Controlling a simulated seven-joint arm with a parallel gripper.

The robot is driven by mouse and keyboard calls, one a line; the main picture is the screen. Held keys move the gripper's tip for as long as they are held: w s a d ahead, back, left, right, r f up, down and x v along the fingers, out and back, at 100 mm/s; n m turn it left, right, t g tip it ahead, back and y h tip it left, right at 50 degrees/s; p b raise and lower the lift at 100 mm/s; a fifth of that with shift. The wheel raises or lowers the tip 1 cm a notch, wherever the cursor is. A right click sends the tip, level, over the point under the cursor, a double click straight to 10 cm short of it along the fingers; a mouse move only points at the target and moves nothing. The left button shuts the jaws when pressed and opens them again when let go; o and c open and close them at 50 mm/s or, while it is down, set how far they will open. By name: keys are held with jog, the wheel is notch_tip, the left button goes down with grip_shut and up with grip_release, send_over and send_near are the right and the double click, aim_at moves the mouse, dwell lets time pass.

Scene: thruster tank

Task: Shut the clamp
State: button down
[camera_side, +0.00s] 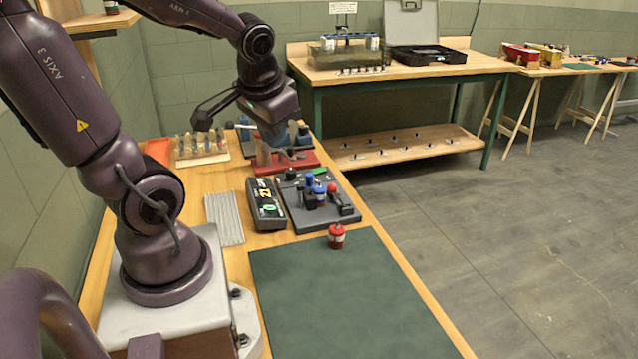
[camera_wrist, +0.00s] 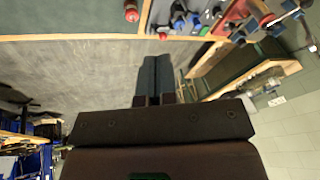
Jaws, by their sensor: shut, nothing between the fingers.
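What looks like the clamp is a metal fixture on a red base (camera_side: 303,163), at the far end of the bench in the side view. A pale bar shows there, partly behind my arm. I cannot tell how far open the clamp is. My gripper (camera_side: 300,134) is just above and beside the red base, apart from it as far as I can see. In the wrist view its fingers (camera_wrist: 157,62) are together and empty.
A dark plate with blue and red parts (camera_side: 290,200) and a dark meter-like box (camera_side: 265,205) stand nearer. A red-capped bottle (camera_side: 337,236) sits at the edge of a green mat (camera_side: 335,300). A rack of small bottles (camera_side: 200,155) stands left. The mat is otherwise clear.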

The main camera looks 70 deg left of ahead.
jog(key=s+a+f+n+y, duration=0.25)
jog(key=a+f+n, duration=0.35)
jog(key=a, duration=0.5)
jog(key=w+d+f+n+t+h, duration=0.1)
jog(key=w+f+n+t+h, duration=0.2)
jog(key=w, duration=0.2)
jog(key=shift+d+f+n+t, duration=0.3)
jog(key=shift+d+f, duration=0.05)
jog(key=shift+d, duration=0.05)
send_near(337, 196)
jog(key=s+a+f, duration=0.3)
jog(key=a+f, duration=0.1)
jog(key=w, duration=0.1)
jog(key=w+d, duration=0.1)
jog(key=w, duration=0.1)
jog(key=shift+w+f, duration=0.1)
jog(key=shift+w, duration=0.1)
